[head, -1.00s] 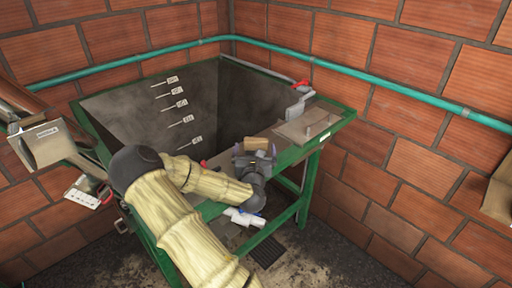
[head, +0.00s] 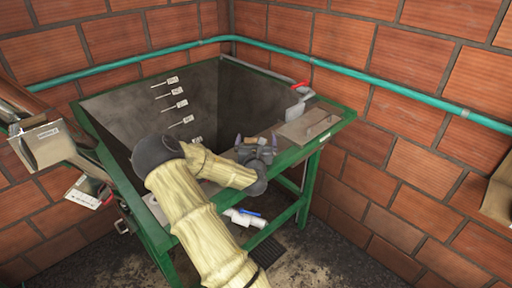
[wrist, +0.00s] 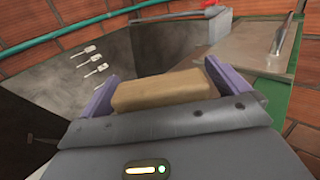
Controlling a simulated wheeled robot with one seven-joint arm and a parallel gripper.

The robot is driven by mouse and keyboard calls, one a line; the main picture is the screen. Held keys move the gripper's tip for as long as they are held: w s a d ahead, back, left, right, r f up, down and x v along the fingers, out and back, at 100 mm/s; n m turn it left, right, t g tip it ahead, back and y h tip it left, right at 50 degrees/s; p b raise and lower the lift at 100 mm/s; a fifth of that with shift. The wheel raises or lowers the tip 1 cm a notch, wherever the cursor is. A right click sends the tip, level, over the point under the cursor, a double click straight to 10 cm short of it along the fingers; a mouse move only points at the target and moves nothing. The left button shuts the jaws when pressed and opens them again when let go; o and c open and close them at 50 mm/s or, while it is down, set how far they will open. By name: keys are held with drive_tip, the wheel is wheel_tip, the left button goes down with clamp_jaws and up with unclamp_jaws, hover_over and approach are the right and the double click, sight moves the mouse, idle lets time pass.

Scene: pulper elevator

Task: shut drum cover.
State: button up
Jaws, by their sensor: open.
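A flat grey-tan metal plate with a raised bar handle (head: 308,124) lies on the right corner of the green-framed tank; it also shows at upper right in the wrist view (wrist: 245,45). It may be the drum cover, but I cannot tell for sure. My gripper (head: 256,137) is over the tank's near rim, left of the plate and apart from it. Its purple fingers are spread in the wrist view (wrist: 160,75). A tan block (wrist: 172,90) sits between them; I cannot tell whether it is part of the gripper.
The open, dark tank (head: 110,98) has several small labels on its inner wall. A grey bracket with a red lever (head: 299,92) stands behind the plate. A teal pipe (head: 400,95) runs along the brick walls. A metal chute (head: 45,143) is at left, a white valve (head: 243,217) below the rim.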

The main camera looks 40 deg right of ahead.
idle(0.4)
drive_tip(key=c, duration=1.1)
wheel_tip(320, 180, up, 10)
drive_tip(key=shift+r+b, duration=0.1)
drive_tip(key=shift+b, duration=0.7)
drive_tip(key=shift+c, duration=0.2)
drive_tip(key=shift+s, duration=0.15)
